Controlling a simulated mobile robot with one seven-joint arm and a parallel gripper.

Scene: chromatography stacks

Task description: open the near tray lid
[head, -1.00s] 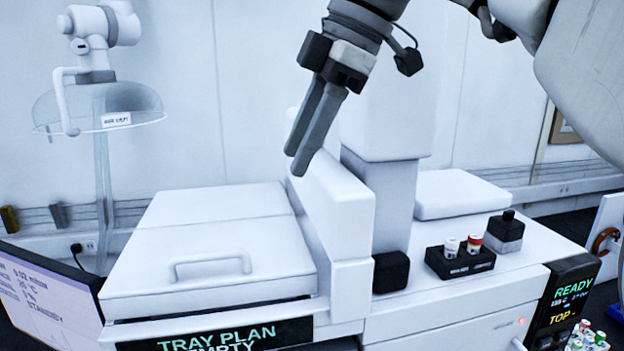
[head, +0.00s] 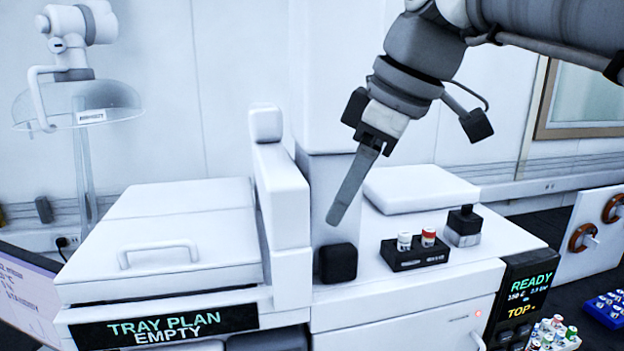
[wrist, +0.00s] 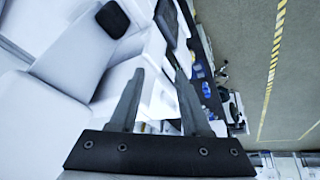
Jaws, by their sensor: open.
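The near tray lid (head: 165,243) is a white, flat, slightly sloped cover with a bar handle (head: 158,252) on its front part. It lies closed above a panel (head: 165,326) reading TRAY PLAN EMPTY. My gripper (head: 338,218) is in the air to the right of the lid, in front of the white column, pointing down and apart from the handle. In the wrist view my gripper (wrist: 158,75) shows two grey fingers spread apart with nothing between them.
A white upright arm block (head: 285,205) stands between the lid and the column (head: 328,180). To the right are a black vial rack (head: 415,260), a dark bottle (head: 464,226) and a second flat white lid (head: 420,188). A READY display (head: 530,287) is at the front right.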

